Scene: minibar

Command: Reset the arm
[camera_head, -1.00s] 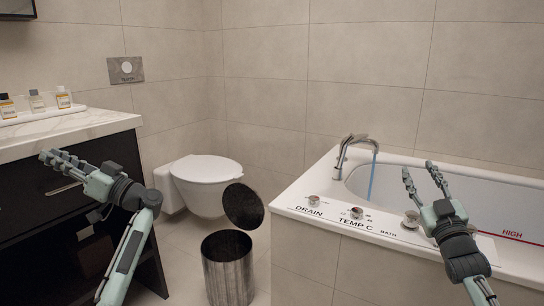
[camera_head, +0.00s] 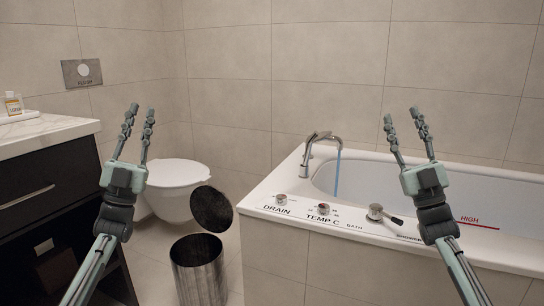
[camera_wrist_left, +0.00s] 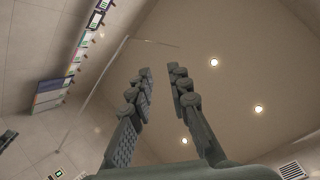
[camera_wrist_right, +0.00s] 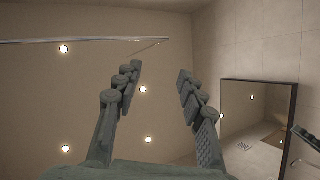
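My left gripper (camera_head: 139,112) points upward in front of the toilet and the wall, with its two fingers apart and nothing between them. It also shows open and empty in the left wrist view (camera_wrist_left: 158,85), facing the ceiling. My right gripper (camera_head: 403,118) points upward in front of the bathtub and wall, also open and empty. The right wrist view shows its spread fingers (camera_wrist_right: 160,78) against the ceiling.
The bathtub (camera_head: 300,213) has a tap (camera_head: 318,140) with blue water running, and drain, temperature and bath/shower knobs on its rim. A toilet (camera_head: 176,189), an open bin (camera_head: 200,272) and a dark cabinet (camera_head: 40,180) with a marble top (camera_head: 45,132) stand left.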

